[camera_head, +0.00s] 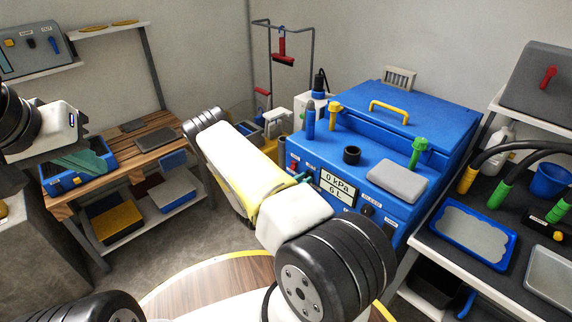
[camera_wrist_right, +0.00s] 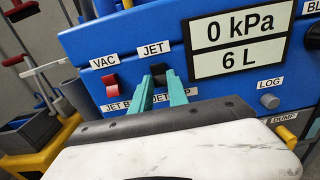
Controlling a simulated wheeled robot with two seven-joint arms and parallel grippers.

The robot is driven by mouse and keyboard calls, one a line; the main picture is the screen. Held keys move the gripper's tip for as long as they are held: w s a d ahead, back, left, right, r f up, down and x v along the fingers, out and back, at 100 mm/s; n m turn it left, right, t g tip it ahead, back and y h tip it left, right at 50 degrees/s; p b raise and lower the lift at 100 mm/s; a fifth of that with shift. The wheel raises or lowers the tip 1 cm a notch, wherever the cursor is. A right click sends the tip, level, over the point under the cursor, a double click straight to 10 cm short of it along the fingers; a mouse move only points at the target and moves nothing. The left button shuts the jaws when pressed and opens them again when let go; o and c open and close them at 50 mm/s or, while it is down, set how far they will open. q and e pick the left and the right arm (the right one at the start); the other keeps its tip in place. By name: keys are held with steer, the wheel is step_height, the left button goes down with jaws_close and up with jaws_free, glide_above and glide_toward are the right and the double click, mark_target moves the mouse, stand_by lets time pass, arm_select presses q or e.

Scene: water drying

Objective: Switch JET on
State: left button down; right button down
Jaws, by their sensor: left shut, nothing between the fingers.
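The blue machine (camera_head: 345,135) stands at the right of the head view. In the right wrist view, its front panel (camera_wrist_right: 130,45) carries a black switch (camera_wrist_right: 158,69) under the JET label (camera_wrist_right: 153,49) and a red switch (camera_wrist_right: 112,80) under the VAC label (camera_wrist_right: 103,62). My right gripper (camera_wrist_right: 159,78) has its two teal fingertips apart, one on each side of the JET switch's lower part. I cannot tell whether they touch it.
The display (camera_wrist_right: 239,43) reads 0 kPa and 6 L. A grey LOG knob (camera_wrist_right: 269,101) and a yellow DUMP control (camera_wrist_right: 286,134) sit to its lower right. The blue toolbox (camera_head: 62,183) is on a wooden bench (camera_head: 140,150). A dark worktable (camera_head: 465,262) stands right of the machine.

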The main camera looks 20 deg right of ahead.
steer(key=shift+f, duration=0.1)
steer(key=shift+w+d+f+t+h, duration=0.1)
steer(key=shift+f+t+h, duration=0.2)
steer(key=shift+h, duration=0.45)
steer(key=shift+s+d+f+t+h, duration=0.1)
steer(key=shift+f+t+h, duration=0.1)
steer(key=shift+t+h, duration=0.45)
steer(key=shift+w+f+t+h, duration=0.15)
steer(key=shift+f+h, duration=0.1)
steer(key=shift+h, duration=0.65)
steer(key=c, duration=1.3)
jaws_free()
steer(key=v, duration=0.7)
steer(key=shift+s+a+f, duration=0.15)
steer(key=shift+s+a, duration=0.05)
steer(key=shift+a, duration=0.15)
